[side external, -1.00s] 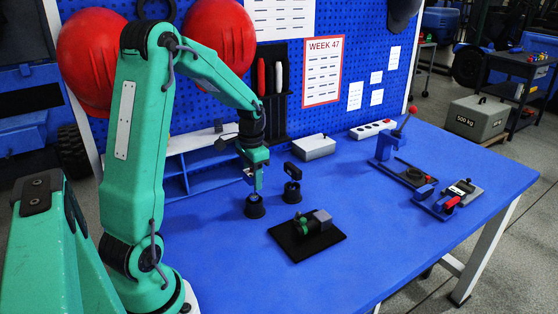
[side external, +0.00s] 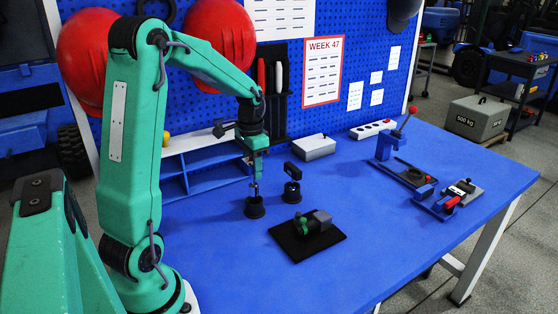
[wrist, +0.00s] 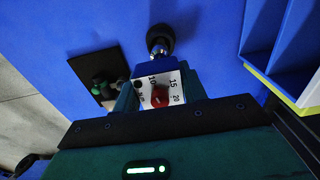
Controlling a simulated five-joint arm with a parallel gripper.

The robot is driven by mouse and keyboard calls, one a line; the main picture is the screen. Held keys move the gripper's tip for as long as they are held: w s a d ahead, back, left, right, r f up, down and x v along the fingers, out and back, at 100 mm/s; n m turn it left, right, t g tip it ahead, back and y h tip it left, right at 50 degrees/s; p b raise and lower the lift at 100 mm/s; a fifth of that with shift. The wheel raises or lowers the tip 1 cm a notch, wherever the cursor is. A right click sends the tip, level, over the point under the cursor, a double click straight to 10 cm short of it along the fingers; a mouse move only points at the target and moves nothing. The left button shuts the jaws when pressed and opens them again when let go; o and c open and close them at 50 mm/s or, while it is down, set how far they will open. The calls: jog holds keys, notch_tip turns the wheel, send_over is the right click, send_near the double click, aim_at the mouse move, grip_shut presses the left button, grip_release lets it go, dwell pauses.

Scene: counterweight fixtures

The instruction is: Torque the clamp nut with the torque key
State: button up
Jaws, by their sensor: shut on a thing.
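My gripper (side external: 254,172) is shut on the torque key, above a black round holder (side external: 255,207). The key's white dial (wrist: 174,87), with numbers and a red pointer, shows between the jaws in the wrist view. Its thin metal shaft (side external: 255,188) points down to the holder's mouth; I cannot tell if its tip is clear of it. A dark clamp fixture (side external: 320,219) with a green part (side external: 302,225) lies on a black mat (side external: 295,250), right of and nearer than the holder. It also shows in the wrist view (wrist: 100,84). I cannot make out the clamp nut clearly.
A second black holder (side external: 292,196) with a black-handled tool (side external: 292,171) stands close right of my gripper. A blue shelf (side external: 205,172) is behind left, a grey box (side external: 314,147) behind right. Blue fixtures (side external: 388,146) stand at the right. The table's front middle is clear.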

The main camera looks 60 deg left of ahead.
jog(key=c, duration=0.5)
jog(key=shift+w+d+r+n, duration=0.35)
jog(key=shift+w+d+n, duration=0.45)
jog(key=shift+n, duration=0.1)
jog(key=w+d+r+n, duration=0.4)
jog(key=w+d+n, duration=0.2)
jog(key=d+n, duration=0.4)
jog(key=shift+n, duration=0.4)
